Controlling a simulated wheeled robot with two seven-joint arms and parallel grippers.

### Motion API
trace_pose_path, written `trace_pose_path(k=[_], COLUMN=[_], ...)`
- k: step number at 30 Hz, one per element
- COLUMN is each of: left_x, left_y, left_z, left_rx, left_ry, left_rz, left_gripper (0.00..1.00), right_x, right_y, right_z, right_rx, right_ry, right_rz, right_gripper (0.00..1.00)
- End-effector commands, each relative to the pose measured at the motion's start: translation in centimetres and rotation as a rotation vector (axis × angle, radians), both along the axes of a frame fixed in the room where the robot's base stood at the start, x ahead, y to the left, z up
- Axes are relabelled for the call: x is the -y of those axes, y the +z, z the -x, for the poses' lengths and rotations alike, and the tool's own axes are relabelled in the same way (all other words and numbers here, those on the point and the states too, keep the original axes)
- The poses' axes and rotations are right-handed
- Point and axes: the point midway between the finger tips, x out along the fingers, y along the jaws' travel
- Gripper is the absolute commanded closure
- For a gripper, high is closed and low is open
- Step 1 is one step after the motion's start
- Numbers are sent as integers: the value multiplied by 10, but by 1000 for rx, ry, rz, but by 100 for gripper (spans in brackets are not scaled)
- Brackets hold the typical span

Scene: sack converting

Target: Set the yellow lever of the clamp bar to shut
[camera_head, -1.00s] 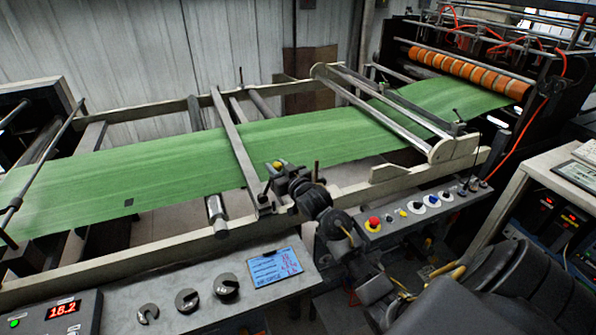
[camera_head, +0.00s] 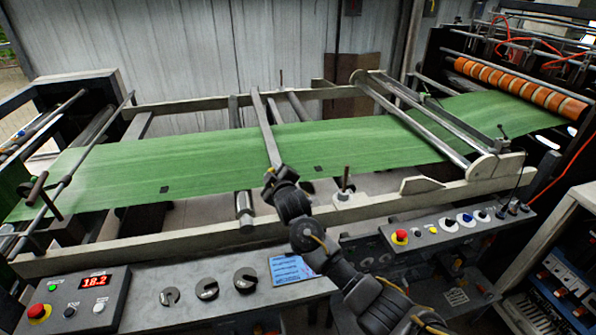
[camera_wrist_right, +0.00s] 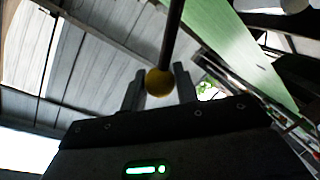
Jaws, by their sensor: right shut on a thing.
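The clamp bar (camera_head: 266,130) is a pale beam lying across the green web (camera_head: 220,150). Its near end is hidden behind my right gripper (camera_head: 270,178), which reaches it from the front. In the right wrist view, the lever's yellow ball knob (camera_wrist_right: 158,82) sits between the two fingers of my right gripper (camera_wrist_right: 160,90), which are shut on it. The lever's dark rod (camera_wrist_right: 172,35) runs up from the knob. In the head view the knob and lever are hidden by the gripper, so I cannot tell the lever's angle there. My left gripper is out of view.
A console with several dark knobs (camera_head: 208,289) and a blue screen (camera_head: 292,268) lies in front. A box with a red 18.2 display (camera_head: 95,281) is at lower left. A button panel (camera_head: 450,225) stands to the right. A roller end (camera_head: 244,212) juts out near my gripper.

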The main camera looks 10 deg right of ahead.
Motion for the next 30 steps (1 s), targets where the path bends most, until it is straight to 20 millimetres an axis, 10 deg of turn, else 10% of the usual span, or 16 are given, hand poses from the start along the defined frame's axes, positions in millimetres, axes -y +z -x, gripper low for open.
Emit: trace_pose_path(k=[26, 27, 30], left_x=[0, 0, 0], left_y=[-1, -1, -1], left_z=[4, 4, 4], left_rx=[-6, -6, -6], left_ry=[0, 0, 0], left_rz=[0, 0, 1], left_gripper=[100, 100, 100], right_x=[-25, -25, -25], right_y=[-12, -12, -12], right_z=[1, 1, 1], right_rx=[-5, -6, -4], right_ry=[12, 12, 12], right_rz=[13, 13, 14], right_gripper=[100, 67, 54])
